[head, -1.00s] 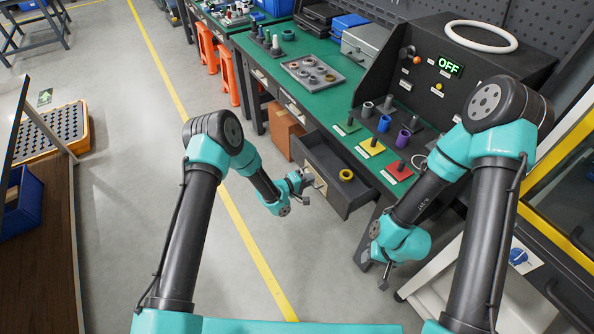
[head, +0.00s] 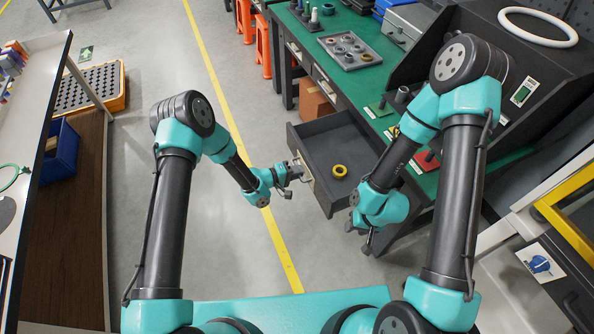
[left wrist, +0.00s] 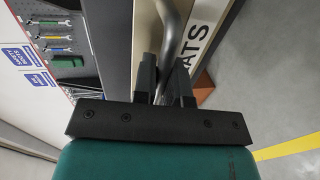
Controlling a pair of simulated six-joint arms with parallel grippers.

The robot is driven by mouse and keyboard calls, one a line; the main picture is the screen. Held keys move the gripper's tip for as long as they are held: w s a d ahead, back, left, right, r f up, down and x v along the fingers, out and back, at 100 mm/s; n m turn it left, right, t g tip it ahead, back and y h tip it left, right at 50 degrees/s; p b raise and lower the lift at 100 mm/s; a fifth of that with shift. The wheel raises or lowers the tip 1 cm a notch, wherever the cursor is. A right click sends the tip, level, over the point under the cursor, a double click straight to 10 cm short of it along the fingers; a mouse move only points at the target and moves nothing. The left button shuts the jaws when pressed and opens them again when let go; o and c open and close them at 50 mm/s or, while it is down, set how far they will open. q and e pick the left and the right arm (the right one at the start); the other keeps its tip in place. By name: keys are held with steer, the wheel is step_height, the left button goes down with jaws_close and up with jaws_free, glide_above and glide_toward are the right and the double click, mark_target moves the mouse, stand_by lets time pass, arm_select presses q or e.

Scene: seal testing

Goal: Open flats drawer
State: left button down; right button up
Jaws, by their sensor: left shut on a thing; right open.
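The flats drawer (head: 325,150) is pulled out from under the green-topped bench in the head view. A yellow ring (head: 340,171) lies on its floor. In the left wrist view its front carries a label (left wrist: 200,40) ending in "ATS" and a grey bar handle (left wrist: 172,30). My left gripper (head: 297,170) is at the drawer front, shut on the handle; in the left wrist view its fingers (left wrist: 166,82) are on either side of the bar. My right gripper (head: 367,240) is open and empty, hanging near the drawer's right side.
A grey tray (head: 350,51) with several rings stands on the green bench (head: 300,30). A brown box (head: 316,100) is under the bench. Orange stools (head: 262,45) stand further back. Grey floor left of the drawer is clear.

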arm_select(q)
steer(key=c, duration=1.2)
jaws_free()
steer(key=v, duration=1.7)
steer(key=shift+s+a, duration=0.15)
steer(key=shift+a, duration=0.05)
